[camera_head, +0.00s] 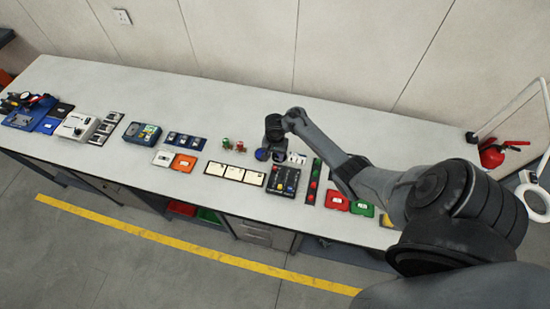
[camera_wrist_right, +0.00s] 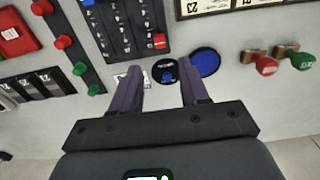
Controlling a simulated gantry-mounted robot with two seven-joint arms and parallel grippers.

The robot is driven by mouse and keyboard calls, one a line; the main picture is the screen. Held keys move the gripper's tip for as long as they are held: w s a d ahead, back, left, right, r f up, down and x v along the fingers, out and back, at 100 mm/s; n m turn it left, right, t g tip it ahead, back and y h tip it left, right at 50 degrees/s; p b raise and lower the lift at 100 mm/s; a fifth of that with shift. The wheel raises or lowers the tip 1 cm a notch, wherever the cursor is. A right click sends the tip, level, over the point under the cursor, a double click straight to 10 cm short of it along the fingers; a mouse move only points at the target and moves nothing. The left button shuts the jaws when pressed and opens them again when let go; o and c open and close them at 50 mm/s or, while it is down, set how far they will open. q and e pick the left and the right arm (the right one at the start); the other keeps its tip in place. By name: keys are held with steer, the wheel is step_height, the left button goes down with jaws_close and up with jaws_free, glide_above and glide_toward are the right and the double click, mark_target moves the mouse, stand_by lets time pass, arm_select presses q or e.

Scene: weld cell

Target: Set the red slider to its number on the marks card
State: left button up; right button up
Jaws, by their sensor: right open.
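The dark slider panel (camera_wrist_right: 122,28) with several slots and white marks is at the top of the right wrist view. It also shows in the head view (camera_head: 284,180). The red slider (camera_wrist_right: 160,41) is at the panel's lower right in the wrist view. My right gripper (camera_wrist_right: 160,90) is open and empty, with its fingers apart over the bench beside the panel, not touching the slider. It also shows in the head view (camera_head: 269,149). A small white card (camera_wrist_right: 121,79) is partly hidden by a finger; I cannot tell if it is the marks card. My left gripper is not in view.
A black round tin (camera_wrist_right: 164,71) and a blue round pad (camera_wrist_right: 206,62) lie near the fingers. A strip with red and green knobs (camera_head: 314,181) lies beside the panel. The bench's back (camera_head: 220,95) is clear.

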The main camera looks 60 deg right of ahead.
step_height(320, 180, up, 2)
steer(key=shift+r, duration=0.1)
stand_by(0.5)
steer(key=s+a+r+n+t, duration=0.1)
steer(key=s+a+r+n, duration=0.45)
steer(key=a, duration=0.35)
steer(key=s+a+r+n+t, duration=0.1)
steer(key=s+a+r+n, duration=0.45)
steer(key=a, duration=0.35)
steer(key=s+a+r+n+t, duration=0.2)
steer(key=s+a+r+n, duration=0.35)
steer(key=a, duration=0.45)
step_height(320, 180, down, 43)
steer(key=b, duration=4.2)
steer(key=shift+w+d, duration=0.15)
